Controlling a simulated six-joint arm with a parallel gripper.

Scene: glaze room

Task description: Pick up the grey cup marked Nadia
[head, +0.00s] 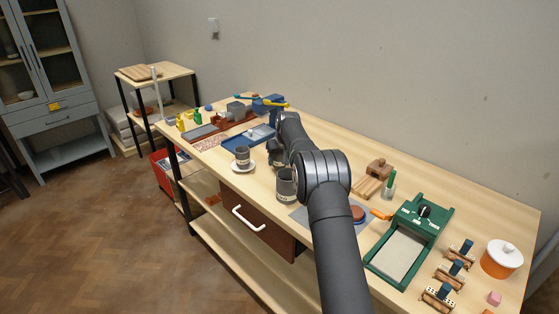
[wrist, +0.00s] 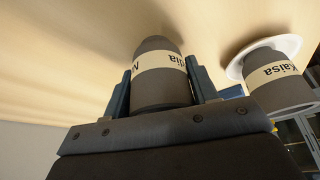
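In the wrist view my gripper (wrist: 160,82) has its two blue fingers on either side of a grey cup (wrist: 160,92) with a cream band. A second grey cup (wrist: 285,92), marked Kaisa, is to the right by a white saucer (wrist: 242,65). In the head view grey cups stand at the near edge (head: 286,184) and on a saucer (head: 242,153); their names are too small to read.
My arm hides part of the bench (head: 440,190). A blue tray (head: 236,141) lies beyond the cups. A grey mat (head: 300,215), a green box (head: 410,235) and an orange pot (head: 502,259) are to the right. A drawer with a white handle (head: 249,218) is below.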

